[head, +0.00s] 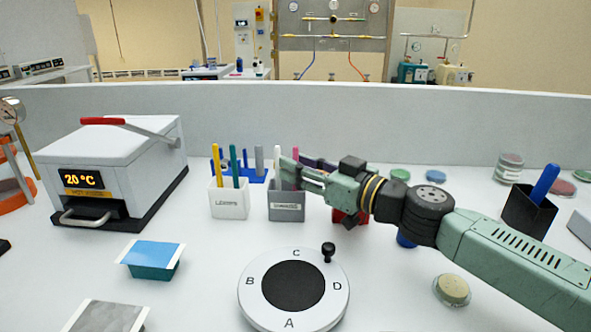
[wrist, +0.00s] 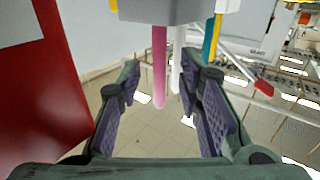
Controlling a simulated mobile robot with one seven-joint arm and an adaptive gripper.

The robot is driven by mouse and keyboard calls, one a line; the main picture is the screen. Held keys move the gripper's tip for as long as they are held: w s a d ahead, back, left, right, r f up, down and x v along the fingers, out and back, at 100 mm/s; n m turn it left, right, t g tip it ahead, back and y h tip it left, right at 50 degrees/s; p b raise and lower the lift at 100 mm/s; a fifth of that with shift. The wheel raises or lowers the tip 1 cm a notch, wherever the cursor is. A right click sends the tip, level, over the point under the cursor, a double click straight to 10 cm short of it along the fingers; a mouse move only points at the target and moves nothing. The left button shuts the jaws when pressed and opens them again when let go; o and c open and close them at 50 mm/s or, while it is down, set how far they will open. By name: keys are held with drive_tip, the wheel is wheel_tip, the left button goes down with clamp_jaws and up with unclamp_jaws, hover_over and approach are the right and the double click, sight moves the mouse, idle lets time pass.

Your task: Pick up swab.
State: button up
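A grey cup (head: 286,206) with a label too small to read surely stands on the bench. A white stick (head: 277,162), likely the swab, stands upright in it. The wrist view shows the cup (wrist: 180,10) upside down, with a pink stick (wrist: 159,65) and the white stick (wrist: 177,60) sticking out of it. My gripper (head: 297,176) is open at the cup's top, coming from the right. In the wrist view its two purple-padded fingers (wrist: 160,88) lie either side of the pink stick. I see no contact, and depth is unclear.
A white cup (head: 229,203) with a yellow and a teal stick stands left of the grey cup. A red container (head: 345,215) stands close on the right, partly behind my arm. A blue rack (head: 248,177) is behind. A round lettered dial (head: 258,312) lies in front.

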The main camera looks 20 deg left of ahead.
clamp_jaws()
idle(0.3)
drive_tip(key=shift+r, duration=0.15)
wheel_tip(320, 180, up, 10)
drive_tip(key=b, duration=0.2)
idle(0.5)
